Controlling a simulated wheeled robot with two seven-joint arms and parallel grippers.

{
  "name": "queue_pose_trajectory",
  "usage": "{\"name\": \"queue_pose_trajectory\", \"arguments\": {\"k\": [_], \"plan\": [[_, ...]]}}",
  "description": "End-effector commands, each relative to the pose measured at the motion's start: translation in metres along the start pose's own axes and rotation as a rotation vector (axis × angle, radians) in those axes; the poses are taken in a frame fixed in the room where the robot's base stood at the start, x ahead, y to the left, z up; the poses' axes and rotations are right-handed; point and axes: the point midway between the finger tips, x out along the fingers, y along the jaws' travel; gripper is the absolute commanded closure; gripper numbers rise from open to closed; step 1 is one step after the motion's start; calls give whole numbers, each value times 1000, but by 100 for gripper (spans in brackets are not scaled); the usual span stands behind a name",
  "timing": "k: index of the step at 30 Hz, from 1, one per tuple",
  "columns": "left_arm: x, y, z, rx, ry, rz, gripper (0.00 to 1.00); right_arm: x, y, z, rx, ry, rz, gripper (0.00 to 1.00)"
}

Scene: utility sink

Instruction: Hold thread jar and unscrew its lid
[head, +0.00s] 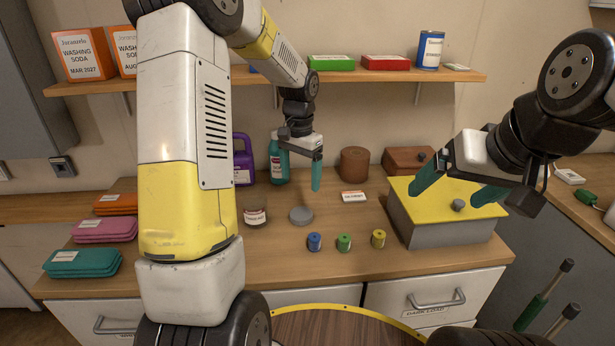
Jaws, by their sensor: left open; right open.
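The thread jar (255,213) is a small clear jar with a pale label. It stands upright on the wooden counter, left of centre, partly beside my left arm. A round grey lid (301,215) lies flat on the counter to the right of the jar, apart from it. My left gripper (300,170) is open and empty, pointing down above and behind the lid. My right gripper (458,187) is open and empty, in front of the box with the yellow top at the right. Neither gripper appears to touch the jar or lid.
Blue (314,242), green (344,243) and yellow (378,239) thread spools stand at the front of the counter. Behind are a purple jug (243,160), a teal bottle (277,165) and a brown canister (354,164). The yellow-topped box (440,232) fills the right; folded cloths (82,263) lie left.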

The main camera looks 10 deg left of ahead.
Motion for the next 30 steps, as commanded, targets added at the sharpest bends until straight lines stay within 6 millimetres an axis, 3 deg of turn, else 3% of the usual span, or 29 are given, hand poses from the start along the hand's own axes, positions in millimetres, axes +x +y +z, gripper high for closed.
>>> {"name": "queue_pose_trajectory", "arguments": {"k": [5,9,15,22,30], "plan": [[-42,10,21,-41,61,-22,17,0,0,0,0,0,0,11],[-92,29,58,-115,160,-41,17,0,0,0,0,0,0,11],[-140,62,123,-232,316,-35,17,0,0,0,0,0,0,11],[-160,100,186,-345,489,11,17,0,0,0,0,0,0,11],[-160,118,214,-400,574,51,17,0,0,0,0,0,0,11]]}}
